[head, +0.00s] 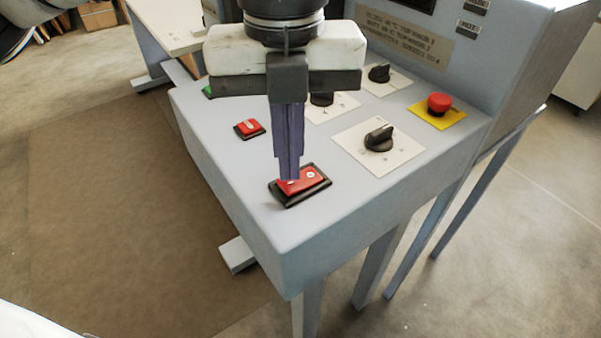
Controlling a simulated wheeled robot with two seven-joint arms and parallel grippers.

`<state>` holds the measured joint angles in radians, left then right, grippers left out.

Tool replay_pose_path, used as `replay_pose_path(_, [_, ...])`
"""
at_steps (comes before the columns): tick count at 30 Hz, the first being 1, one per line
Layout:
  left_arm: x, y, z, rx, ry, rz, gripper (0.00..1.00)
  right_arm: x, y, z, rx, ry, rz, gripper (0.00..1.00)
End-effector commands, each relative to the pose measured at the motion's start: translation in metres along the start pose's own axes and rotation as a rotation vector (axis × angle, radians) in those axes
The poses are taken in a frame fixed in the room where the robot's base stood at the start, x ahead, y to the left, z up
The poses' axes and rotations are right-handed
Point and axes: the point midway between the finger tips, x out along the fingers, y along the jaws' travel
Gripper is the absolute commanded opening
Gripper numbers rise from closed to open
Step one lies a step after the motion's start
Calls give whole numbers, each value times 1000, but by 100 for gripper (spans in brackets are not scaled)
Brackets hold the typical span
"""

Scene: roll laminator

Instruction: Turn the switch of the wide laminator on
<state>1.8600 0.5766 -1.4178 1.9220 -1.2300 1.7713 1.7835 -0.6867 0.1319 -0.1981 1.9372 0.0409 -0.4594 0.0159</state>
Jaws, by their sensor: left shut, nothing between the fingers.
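The laminator's grey control panel (228,170) fills the middle of the view. A red rocker switch (315,181) in a black frame sits near its front corner, with a small white mark at each end. My left gripper (290,177) points down from above, its fingers shut together and empty. Its fingertips are over the left part of the red switch and hide some of it. I cannot tell whether they touch it or hover just above. The switch's tilt is hard to read. My right gripper is not in view.
A smaller red switch (249,128) and a partly hidden green button (208,91) lie further left. Black knobs (379,139) on white plates and a red emergency stop (439,104) on yellow stand to the right. A brown mat (110,200) covers the floor at left.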

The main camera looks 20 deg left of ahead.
Motion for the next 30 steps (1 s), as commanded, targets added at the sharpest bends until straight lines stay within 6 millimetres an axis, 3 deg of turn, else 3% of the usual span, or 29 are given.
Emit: replay_pose_path(30, [16, 0, 0, 0, 0, 0, 0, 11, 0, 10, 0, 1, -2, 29])
